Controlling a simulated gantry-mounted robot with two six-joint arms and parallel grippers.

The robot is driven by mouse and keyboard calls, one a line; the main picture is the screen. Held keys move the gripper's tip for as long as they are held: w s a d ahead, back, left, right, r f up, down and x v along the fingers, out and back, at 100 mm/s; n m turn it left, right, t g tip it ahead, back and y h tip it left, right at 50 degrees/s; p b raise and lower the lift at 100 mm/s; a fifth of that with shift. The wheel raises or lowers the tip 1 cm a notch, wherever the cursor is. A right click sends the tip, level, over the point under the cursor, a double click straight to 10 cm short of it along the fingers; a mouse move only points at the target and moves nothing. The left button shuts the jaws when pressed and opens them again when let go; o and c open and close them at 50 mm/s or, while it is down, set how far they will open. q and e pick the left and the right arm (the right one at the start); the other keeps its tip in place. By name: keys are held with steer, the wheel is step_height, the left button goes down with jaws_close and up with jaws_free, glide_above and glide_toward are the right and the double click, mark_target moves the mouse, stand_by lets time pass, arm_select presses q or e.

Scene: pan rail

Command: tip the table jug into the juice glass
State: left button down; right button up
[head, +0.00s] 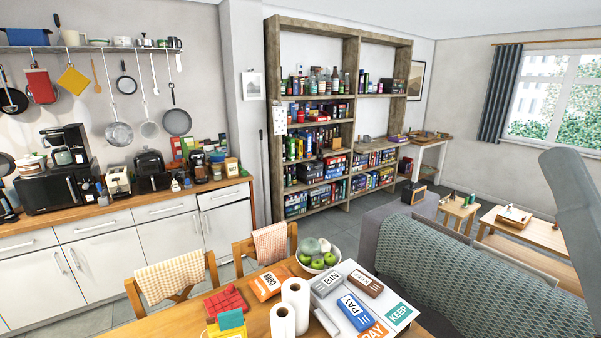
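I cannot make out a table jug or a juice glass anywhere in the head view. The part of the wooden dining table (153,326) that shows at the bottom holds other items, and its near part is cut off by the lower edge. Neither of my grippers is in view. A grey link of one of my arms shows at the right edge, without its gripper.
The table holds two paper rolls (296,296), a fruit bowl (318,267), a red item (226,301) and a white board (377,272) with labelled blocks. Two chairs stand behind it. A patterned sofa (450,275) is right. A kitchen counter (110,212) is left.

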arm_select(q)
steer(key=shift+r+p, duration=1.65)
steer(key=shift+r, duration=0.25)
